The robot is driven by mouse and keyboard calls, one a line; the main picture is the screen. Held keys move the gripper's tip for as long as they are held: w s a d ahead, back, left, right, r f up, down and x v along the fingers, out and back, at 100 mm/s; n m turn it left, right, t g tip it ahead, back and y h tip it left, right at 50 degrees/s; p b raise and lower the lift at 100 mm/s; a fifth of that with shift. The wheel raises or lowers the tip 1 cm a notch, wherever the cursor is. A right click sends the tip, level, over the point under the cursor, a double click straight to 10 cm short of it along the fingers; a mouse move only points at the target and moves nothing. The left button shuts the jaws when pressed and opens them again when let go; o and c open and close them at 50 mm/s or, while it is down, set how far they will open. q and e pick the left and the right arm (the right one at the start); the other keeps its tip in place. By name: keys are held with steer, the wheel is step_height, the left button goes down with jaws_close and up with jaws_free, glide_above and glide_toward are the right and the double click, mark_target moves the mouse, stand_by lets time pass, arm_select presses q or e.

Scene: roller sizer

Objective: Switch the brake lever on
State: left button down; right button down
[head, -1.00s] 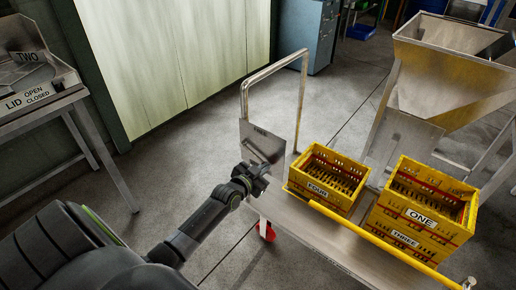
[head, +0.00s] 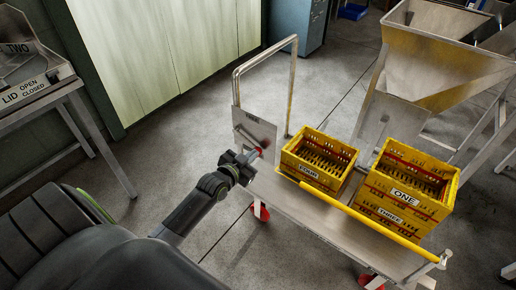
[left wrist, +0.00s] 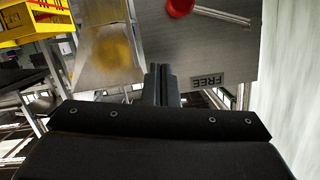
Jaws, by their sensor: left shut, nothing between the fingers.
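The brake lever is a thin metal rod with a red knob (head: 259,150) on the grey plate (head: 254,128) at the trolley's handle end. The rod slopes down to the right in the head view. In the left wrist view the red knob (left wrist: 180,7) is at the top edge, with the rod running right from it. A label reading FREE (left wrist: 208,81) shows upside down on the plate there. My left gripper (head: 247,157) is shut and empty, just in front of the plate, close below the knob. Its closed fingers (left wrist: 160,75) appear below the knob. My right gripper is out of view.
The trolley carries a yellow crate marked FOUR (head: 318,161) and stacked crates marked ONE (head: 405,196) and THREE. A yellow bar (head: 360,217) runs along its near side. A steel hopper (head: 440,70) stands behind. A bench with a lid (head: 40,85) stands left.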

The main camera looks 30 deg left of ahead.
arm_select(q)
steer(key=v, duration=0.4)
steer(key=shift+s+d+r, duration=0.1)
steer(key=shift+s, duration=0.2)
steer(key=s+a+f+n+g+y+p, duration=0.1)
steer(key=s+f+g, duration=0.1)
steer(key=s+f, duration=0.45)
steer(key=s+f+n+g+p, duration=0.1)
steer(key=s+f+g, duration=0.25)
steer(key=f, duration=0.65)
steer(key=s+a+f+g+y+p, duration=0.1)
steer(key=s+f+g, duration=0.1)
steer(key=s+f, duration=0.45)
steer(key=s+d+f+g, duration=0.2)
steer(key=s+f, duration=0.2)
steer(key=s, duration=0.4)
steer(key=s+d+f+n+g+p, duration=0.1)
steer(key=s+d+f+g, duration=0.1)
steer(key=s+f, duration=0.3)
steer(key=s+d+f+g, duration=0.2)
steer(key=s+f, duration=0.3)
steer(key=s, duration=0.8)
steer(key=shift+f+n+g+h, duration=0.25)
steer(key=shift+n+g+h, duration=0.05)
steer(key=shift+g+h, duration=0.1)
steer(key=shift+d, duration=0.1)
